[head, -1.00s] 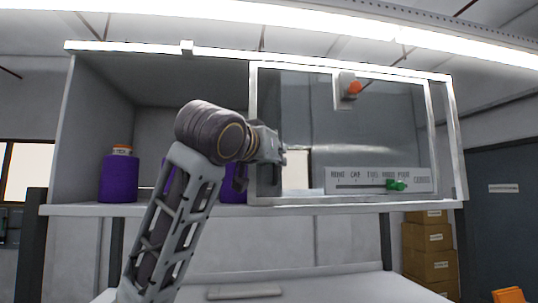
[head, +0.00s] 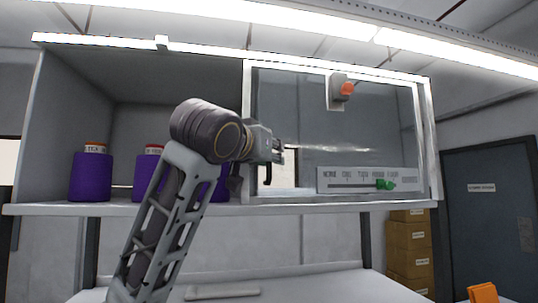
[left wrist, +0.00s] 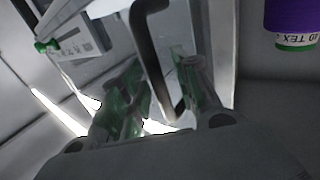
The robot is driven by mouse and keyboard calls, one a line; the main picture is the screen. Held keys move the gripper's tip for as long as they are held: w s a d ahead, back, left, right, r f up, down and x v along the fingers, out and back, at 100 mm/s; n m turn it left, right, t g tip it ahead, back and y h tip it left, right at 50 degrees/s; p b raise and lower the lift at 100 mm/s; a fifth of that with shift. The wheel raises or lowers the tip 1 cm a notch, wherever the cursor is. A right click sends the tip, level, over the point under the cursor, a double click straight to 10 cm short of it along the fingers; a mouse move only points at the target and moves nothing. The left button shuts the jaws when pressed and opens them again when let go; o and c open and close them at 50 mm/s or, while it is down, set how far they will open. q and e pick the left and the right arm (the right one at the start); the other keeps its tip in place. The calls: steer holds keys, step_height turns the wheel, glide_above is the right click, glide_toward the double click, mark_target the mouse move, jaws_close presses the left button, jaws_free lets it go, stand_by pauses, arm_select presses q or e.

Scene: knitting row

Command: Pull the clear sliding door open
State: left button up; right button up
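The clear sliding door (head: 300,110), a transparent pane in a pale frame, covers the right part of the shelf cabinet (head: 75,70); the left part stands uncovered. My left gripper (head: 280,150) is at the door's left edge, by its dark bar handle. In the left wrist view the handle (left wrist: 146,42) is a dark loop reaching between the two greenish fingers (left wrist: 160,100). The fingers stand apart with a gap, so the gripper looks open around the handle; I cannot tell whether a finger touches it. My right gripper is not in view.
Purple spools (head: 90,178) stand on the uncovered left side; one is partly hidden by my arm. A spool also shows in the left wrist view (left wrist: 288,12). A labelled panel (head: 345,175) with a green knob (head: 385,184) and an orange-marked box (head: 346,89) are at the door. Cartons (head: 410,245) are lower right.

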arm_select(q)
steer(key=shift+s, duration=0.1)
stand_by(0.3)
steer(key=v, duration=1.1)
steer(key=shift+s, duration=0.35)
steer(key=shift+a, duration=0.1)
